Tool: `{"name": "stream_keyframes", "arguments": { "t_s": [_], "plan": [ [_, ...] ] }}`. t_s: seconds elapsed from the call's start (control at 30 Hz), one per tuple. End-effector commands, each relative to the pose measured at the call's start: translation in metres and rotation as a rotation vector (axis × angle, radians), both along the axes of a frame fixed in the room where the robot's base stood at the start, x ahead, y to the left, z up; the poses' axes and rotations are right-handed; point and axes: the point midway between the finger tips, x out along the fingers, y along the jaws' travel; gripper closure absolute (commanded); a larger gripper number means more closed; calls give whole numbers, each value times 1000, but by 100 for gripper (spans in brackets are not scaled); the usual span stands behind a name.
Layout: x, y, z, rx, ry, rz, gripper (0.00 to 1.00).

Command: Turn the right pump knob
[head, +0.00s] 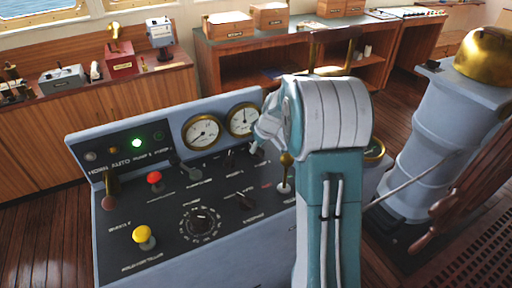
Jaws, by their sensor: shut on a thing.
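A grey control console (110,262) with a dark sloping panel stands in front of me. My gripper (257,147) is at the panel's upper right, just below the right gauge (242,119). Its fingers are small in the picture and point down to the panel. It is shut on a small knob there, which looks like the right pump knob; the fingers and wrist hide most of it. Another small black knob (230,159) sits just left of the gripper. The panel labels are too small to read, so I cannot tell the knob's angle.
The panel also has a black lever (184,168), a red button (154,179), a yellow button (143,236), a round dial (202,220) and a brass-topped lever (285,172) close to my arm. A grey pedestal (425,150) stands at right. Wooden cabinets line the back.

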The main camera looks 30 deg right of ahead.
Motion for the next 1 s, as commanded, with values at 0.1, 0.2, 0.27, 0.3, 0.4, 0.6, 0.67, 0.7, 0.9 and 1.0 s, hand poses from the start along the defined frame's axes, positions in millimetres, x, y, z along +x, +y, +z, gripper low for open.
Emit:
{"name": "stream_keyframes", "arguments": {
  "t_s": [0.1, 0.2, 0.27, 0.3, 0.4, 0.6, 0.67, 0.7, 0.9, 1.0],
  "plan": [
    [0, 0, -2, 1, 4, 55, 100],
    [-1, 0, -2, 1, 5, 90, 100],
    [-1, 0, -2, 0, 4, 105, 100],
    [-1, 0, -2, 0, 4, 112, 100],
    [-1, 0, -2, 0, 4, 127, 100],
    [-1, 0, -2, 0, 5, 134, 100],
    [-1, 0, -2, 0, 5, 134, 100],
    [-1, 0, -2, 0, 5, 134, 100],
    [-1, 0, -2, 0, 5, 133, 47],
    [-1, 0, -2, 0, 4, 133, 47]
  ]
}}
